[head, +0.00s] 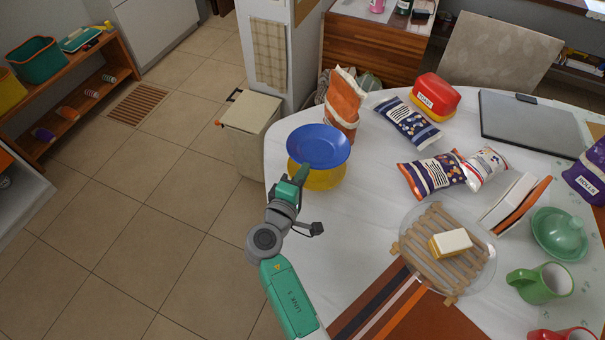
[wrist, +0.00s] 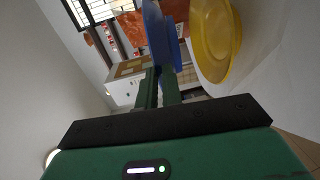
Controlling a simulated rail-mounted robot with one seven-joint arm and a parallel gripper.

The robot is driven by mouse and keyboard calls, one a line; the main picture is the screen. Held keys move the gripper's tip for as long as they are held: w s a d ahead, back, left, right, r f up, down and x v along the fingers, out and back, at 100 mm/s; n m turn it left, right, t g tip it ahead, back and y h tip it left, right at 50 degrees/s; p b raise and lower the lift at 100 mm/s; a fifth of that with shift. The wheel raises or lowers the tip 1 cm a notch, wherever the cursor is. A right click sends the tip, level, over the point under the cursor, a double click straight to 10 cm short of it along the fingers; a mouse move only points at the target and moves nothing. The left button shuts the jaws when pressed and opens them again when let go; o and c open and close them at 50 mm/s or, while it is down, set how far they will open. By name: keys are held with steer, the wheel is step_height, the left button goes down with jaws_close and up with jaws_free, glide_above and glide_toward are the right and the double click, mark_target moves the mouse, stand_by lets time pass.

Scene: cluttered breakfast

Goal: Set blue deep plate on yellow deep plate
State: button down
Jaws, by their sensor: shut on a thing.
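The blue deep plate (head: 318,146) is held by my gripper (head: 303,172) at its near rim in the head view. It is above the yellow deep plate (head: 318,180), which sits at the table's left edge and is partly hidden by the blue plate and my gripper. In the wrist view, the blue plate (wrist: 161,35) shows nearly edge-on between the fingers of my gripper (wrist: 160,82). The yellow plate (wrist: 212,42) is beside it there, with a visible gap between them near the fingers.
An orange bag (head: 343,103) stands close behind the plates. Snack bags (head: 408,122) and a red-and-yellow toast box (head: 435,96) lie farther right. A wooden rack with butter (head: 450,243) stands at front right. White tabletop right of the plates is clear.

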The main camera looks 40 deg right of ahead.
steer(key=shift+f+b, duration=2.7)
steer(key=shift+f, duration=0.45)
steer(key=shift+f, duration=0.25)
steer(key=c, duration=1.9)
jaws_free()
steer(key=shift+a, duration=0.1)
steer(key=shift+p+v, duration=0.55)
steer(key=shift+v, duration=1.4)
steer(key=o, duration=0.6)
steer(key=shift+c, duration=0.2)
steer(key=shift+f+p+v, duration=0.2)
steer(key=shift+p+v, duration=0.25)
steer(key=shift+v, duration=1.4)
steer(key=shift+f+p+v, duration=0.2)
steer(key=shift+p+v, duration=0.2)
steer(key=shift+v, duration=1.45)
